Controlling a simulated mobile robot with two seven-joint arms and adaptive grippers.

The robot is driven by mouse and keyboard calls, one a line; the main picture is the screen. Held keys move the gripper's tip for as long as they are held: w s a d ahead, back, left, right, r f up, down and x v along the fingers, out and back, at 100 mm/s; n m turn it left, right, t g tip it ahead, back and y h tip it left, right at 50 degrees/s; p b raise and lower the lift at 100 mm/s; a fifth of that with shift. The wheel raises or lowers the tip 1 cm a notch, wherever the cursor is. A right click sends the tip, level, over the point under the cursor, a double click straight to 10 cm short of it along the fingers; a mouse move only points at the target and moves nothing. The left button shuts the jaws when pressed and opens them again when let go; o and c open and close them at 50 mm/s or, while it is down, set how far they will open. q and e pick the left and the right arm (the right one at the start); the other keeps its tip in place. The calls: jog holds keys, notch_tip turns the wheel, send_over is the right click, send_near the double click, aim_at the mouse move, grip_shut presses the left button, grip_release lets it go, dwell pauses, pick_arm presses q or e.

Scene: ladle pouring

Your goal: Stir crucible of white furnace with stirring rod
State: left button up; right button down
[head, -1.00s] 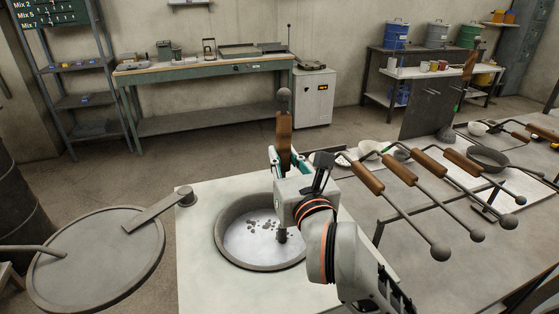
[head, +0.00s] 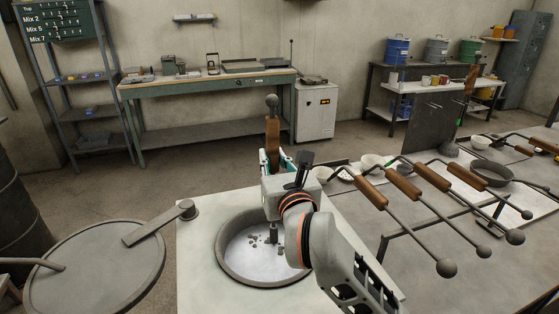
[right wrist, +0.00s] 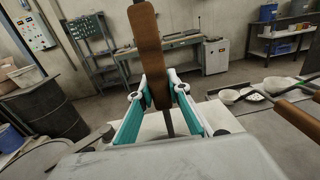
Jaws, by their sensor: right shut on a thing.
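The white furnace (head: 195,255) stands in front of me with its round crucible (head: 228,268) open at the top. Pale melt with several dark lumps lies inside it. My right gripper (head: 271,172) is above the crucible, shut on the wooden handle of the stirring rod (head: 272,140). The handle also shows upright between the fingers in the right wrist view (right wrist: 148,50). The rod's lower end (head: 274,232) reaches down into the crucible, near the lumps; my gripper hides its middle part. My left gripper is not in view.
The round furnace lid (head: 100,268) is swung out to the left on its arm. Several wooden-handled ladles or rods (head: 400,182) lie on a rack on the right table, close to my right arm. A dark barrel (head: 22,215) stands at far left.

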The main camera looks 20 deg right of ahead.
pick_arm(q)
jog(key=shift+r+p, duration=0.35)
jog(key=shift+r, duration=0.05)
pick_arm(e)
jog(key=shift+s+a+r, duration=0.1)
jog(key=shift+s+a, duration=0.05)
jog(key=shift+a, duration=1.3)
jog(key=shift+s+a+r, duration=0.1)
jog(key=shift+s+a, duration=0.05)
jog(key=shift+a, duration=1.3)
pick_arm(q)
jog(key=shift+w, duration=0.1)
